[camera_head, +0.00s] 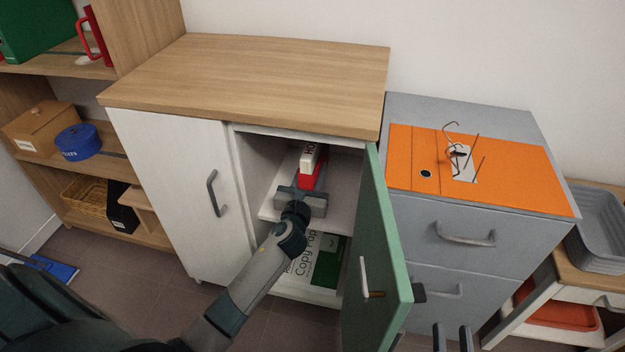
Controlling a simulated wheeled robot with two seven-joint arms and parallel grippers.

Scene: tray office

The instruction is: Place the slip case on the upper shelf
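A red and white boxy thing (308,165), which looks like the slip case, is inside the open cabinet, above the upper shelf (340,205). Dark lettering shows on its white part. My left gripper (301,192) is inside the cabinet, right at the near end of this thing. Its fingers are hidden, so I cannot tell whether it grips the thing. Whether the thing rests on the shelf is also hidden. My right gripper (453,338) is at the bottom edge, right of the door, with its two fingers apart and nothing visible between them.
The green cabinet door (375,240) stands open, right of my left arm. Copy paper (325,262) lies in the lower compartment. The wooden cabinet top (250,75) is clear.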

